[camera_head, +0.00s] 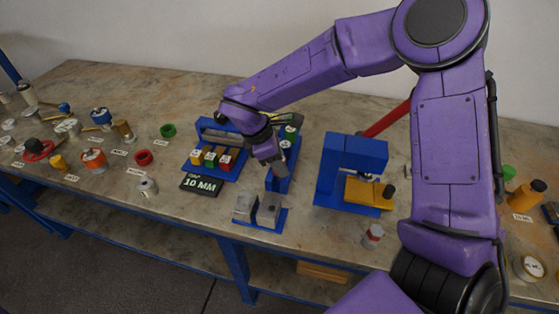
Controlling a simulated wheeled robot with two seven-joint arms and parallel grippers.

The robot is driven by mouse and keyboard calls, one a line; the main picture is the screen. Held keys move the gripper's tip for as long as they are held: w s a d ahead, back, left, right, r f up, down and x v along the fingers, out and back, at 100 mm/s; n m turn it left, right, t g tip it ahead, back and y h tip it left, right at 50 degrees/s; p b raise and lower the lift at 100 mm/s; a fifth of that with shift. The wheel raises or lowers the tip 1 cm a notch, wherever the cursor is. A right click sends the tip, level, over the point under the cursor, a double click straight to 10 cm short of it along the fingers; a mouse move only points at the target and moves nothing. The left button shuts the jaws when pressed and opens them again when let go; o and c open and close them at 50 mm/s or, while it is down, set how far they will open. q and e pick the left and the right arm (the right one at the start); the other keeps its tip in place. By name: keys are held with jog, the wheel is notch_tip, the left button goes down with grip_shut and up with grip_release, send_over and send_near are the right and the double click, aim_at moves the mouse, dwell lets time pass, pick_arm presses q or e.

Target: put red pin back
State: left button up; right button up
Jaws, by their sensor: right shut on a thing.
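My right gripper (272,160) hangs from the purple arm at the middle of the bench, pointing down. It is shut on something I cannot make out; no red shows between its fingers. Just below and behind it is a blue stand (284,180). To its left is a blue rack (229,176) with a handle, holding small blocks marked yellow, green and red. The red-marked block (225,162) is the rightmost of these. I cannot identify a separate loose red pin. My left gripper is not in view.
A black "10 MM" sign (201,185) lies before the rack. A blue base with grey blocks (268,211) is at the front edge. A blue press (350,160) with a red bar (387,119) stands to the right. Several vessels and rings fill the left bench.

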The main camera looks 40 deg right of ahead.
jog(key=shift+w+f+b, duration=0.15)
jog(key=shift+f+b, duration=0.3)
jog(key=shift+f, duration=0.05)
jog(key=o, duration=1.1)
jog(key=shift+r, duration=0.1)
jog(key=shift+r+p, duration=0.35)
jog(key=shift+p, duration=0.1)
jog(key=v, duration=1.2)
